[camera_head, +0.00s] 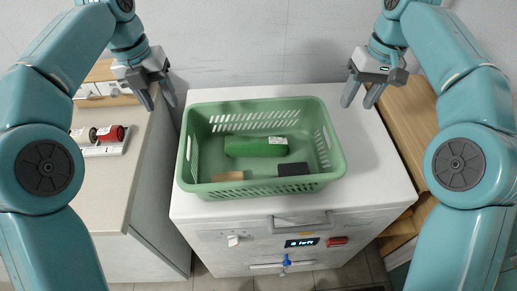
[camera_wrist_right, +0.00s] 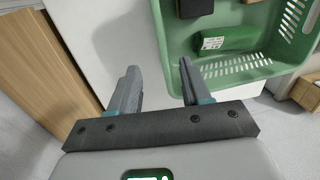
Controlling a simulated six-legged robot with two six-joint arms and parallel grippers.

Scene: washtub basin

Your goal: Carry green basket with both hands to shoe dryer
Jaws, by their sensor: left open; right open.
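The green basket (camera_head: 184,165) stands upright on top of a white box-shaped machine (camera_head: 375,172) with a small display; I cannot tell whether this is the shoe dryer. The basket holds a green block (camera_head: 256,147), a dark block (camera_head: 294,169) and a tan block (camera_head: 228,176). My left gripper (camera_head: 158,101) is open and empty, above and to the left of the basket's far left corner. My right gripper (camera_head: 361,98) is open and empty, above and to the right of the far right corner. In the right wrist view the basket (camera_wrist_right: 262,70) lies beyond the open fingers (camera_wrist_right: 160,90), apart from them.
A grey-white counter (camera_head: 110,185) on the left carries a tray with a red-and-cream item (camera_head: 108,134) and a wooden box at the back. A wooden cabinet or shelf (camera_head: 405,125) stands on the right. A wall closes off the back. The machine top around the basket is bare.

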